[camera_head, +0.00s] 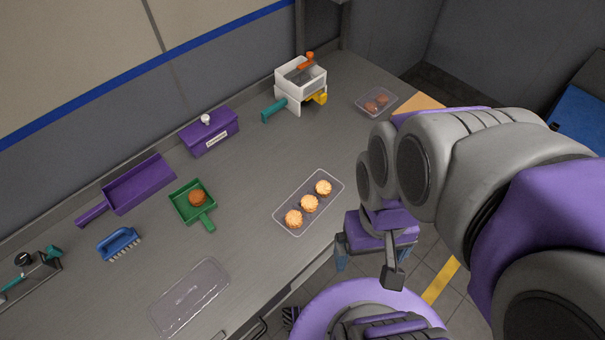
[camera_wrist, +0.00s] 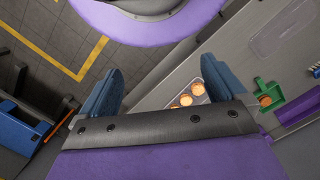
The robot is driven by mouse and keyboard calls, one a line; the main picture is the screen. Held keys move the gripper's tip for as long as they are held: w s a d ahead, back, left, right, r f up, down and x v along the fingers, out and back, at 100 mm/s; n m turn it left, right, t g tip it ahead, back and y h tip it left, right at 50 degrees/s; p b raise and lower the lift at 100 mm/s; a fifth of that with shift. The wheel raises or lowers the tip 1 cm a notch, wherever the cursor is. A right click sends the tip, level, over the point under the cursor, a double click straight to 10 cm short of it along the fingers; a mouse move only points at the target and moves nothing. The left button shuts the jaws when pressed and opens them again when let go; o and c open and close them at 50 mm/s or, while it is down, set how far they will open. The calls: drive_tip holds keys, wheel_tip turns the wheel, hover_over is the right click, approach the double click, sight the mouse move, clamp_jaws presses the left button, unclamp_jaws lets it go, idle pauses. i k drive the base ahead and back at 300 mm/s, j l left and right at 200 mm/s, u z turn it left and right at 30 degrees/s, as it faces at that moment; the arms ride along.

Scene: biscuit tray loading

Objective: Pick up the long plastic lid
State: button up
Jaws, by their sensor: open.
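The long plastic lid (camera_head: 189,297) is clear and flat, and lies on the grey counter near its front edge at the lower left. It also shows in the wrist view as a pale rectangle (camera_wrist: 285,30) at the upper right. My gripper (camera_head: 375,258) is beyond the counter's front edge, well to the right of the lid and apart from it. In the wrist view its two blue fingers (camera_wrist: 158,90) are spread with nothing between them. A long clear tray (camera_head: 280,221) with 3 biscuits stands on the counter between the lid and my gripper.
A green scoop (camera_head: 183,208) holds a brown biscuit. A blue brush (camera_head: 119,243), a purple scoop (camera_head: 140,186), a purple box (camera_head: 210,133) and a white device (camera_head: 301,85) stand farther back. A small clear tray (camera_head: 377,101) is at the back right. Counter around the lid is mostly clear.

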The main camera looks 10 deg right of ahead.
sight(184, 301)
drive_tip(key=u, duration=2.05)
drive_tip(key=z, duration=0.45)
